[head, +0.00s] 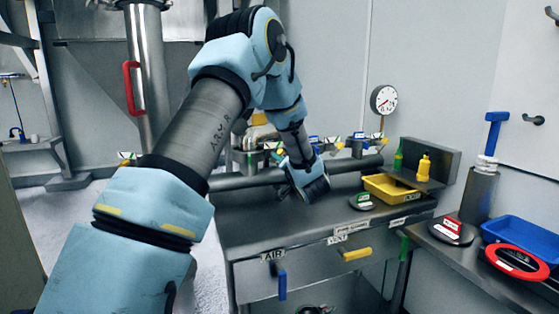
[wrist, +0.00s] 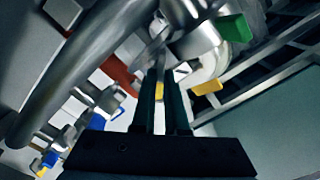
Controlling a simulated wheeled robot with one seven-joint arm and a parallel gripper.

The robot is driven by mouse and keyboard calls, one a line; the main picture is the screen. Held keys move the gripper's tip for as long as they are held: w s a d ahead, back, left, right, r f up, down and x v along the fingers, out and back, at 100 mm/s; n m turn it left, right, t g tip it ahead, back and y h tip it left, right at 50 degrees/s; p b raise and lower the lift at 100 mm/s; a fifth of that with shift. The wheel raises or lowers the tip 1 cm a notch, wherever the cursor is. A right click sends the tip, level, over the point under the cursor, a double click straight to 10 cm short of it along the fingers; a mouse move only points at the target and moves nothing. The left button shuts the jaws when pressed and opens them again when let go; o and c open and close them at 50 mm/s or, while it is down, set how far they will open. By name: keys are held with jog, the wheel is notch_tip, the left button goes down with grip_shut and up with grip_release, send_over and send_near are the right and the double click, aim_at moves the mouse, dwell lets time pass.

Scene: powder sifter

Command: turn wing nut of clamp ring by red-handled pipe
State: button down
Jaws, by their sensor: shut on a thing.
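In the wrist view my gripper (wrist: 160,80) is shut on a thin metal piece, which looks like a wing of the wing nut (wrist: 154,52). Rounded bright metal, probably the clamp ring (wrist: 202,45), is just beyond and right of the fingertips. A grey pipe (wrist: 70,75) runs diagonally on the left, with a red part (wrist: 118,74) between it and the fingers. In the head view the red handle (head: 130,88) is on an upright steel pipe (head: 150,60) at the left. My arm reaches to the bench pipework; the fingertips cannot be made out there.
The steel bench (head: 250,225) carries a horizontal pipe (head: 345,165), a yellow tray (head: 388,190) and small bottles. A side shelf at the right holds a blue tray (head: 520,232) and a red ring (head: 517,262). Green (wrist: 236,28) and yellow (wrist: 207,87) tags are close to my fingers.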

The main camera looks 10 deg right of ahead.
jog(key=shift+n+b, duration=0.3)
jog(key=shift+b, duration=0.05)
jog(key=shift+n+b, duration=8.4)
jog(key=shift+b, duration=0.7)
jog(key=c, duration=0.9)
grip_release()
jog(key=shift+c, duration=0.2)
